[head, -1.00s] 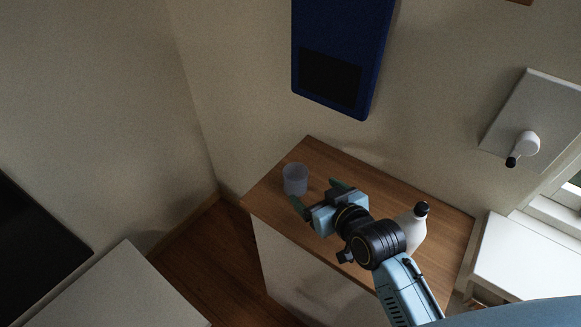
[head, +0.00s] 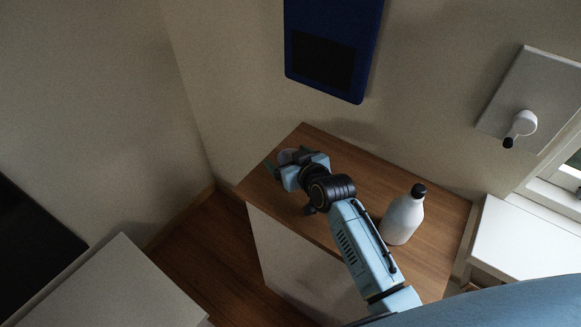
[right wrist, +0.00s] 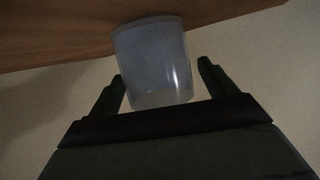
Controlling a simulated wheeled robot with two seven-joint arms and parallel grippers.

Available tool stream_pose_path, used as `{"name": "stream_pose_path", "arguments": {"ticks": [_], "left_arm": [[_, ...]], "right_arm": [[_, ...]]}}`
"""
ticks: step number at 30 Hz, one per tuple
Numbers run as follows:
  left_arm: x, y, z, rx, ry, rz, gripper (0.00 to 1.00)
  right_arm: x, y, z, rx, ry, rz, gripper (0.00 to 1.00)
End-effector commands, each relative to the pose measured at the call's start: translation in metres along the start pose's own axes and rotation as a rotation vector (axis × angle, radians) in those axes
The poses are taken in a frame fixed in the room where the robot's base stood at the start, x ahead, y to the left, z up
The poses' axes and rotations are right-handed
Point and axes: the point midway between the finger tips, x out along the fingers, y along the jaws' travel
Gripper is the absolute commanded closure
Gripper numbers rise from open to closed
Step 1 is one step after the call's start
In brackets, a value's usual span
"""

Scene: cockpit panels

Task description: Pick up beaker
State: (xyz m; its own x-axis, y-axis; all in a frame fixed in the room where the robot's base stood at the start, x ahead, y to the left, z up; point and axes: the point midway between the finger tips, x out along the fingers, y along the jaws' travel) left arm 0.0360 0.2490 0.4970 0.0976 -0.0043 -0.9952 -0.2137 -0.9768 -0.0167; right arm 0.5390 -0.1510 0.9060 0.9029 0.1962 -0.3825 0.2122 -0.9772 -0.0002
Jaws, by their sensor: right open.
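The beaker (right wrist: 153,60) is a clear, bluish cup standing on the wooden top of the cabinet. In the head view only a bit of the beaker (head: 286,156) shows, as my right gripper (head: 284,164) covers most of it. In the right wrist view the open fingers of my right gripper (right wrist: 162,88) lie to either side of the beaker's near part. Gaps show between the fingers and its wall, more clearly on the right. My left gripper is not in view.
A white bottle with a black cap (head: 403,216) stands on the cabinet top (head: 440,215), right of my right forearm. A blue panel (head: 333,50) and a white plate with a handle (head: 530,105) are on the wall behind.

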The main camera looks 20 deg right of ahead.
Motion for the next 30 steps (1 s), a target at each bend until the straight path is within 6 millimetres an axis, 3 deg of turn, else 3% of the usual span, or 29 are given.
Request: {"name": "stream_pose_path", "arguments": {"ticks": [9,21,30], "left_arm": [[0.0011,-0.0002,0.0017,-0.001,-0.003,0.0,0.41],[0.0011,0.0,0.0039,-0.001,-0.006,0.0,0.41],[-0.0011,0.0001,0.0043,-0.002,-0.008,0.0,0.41]], "right_arm": [[0.0063,-0.0001,0.0,0.0,-0.001,0.0,0.16],[0.0061,0.0,-0.0001,0.0,0.0,0.0,0.65],[0.0033,-0.0001,-0.0078,0.0,0.002,0.0,0.65]]}}
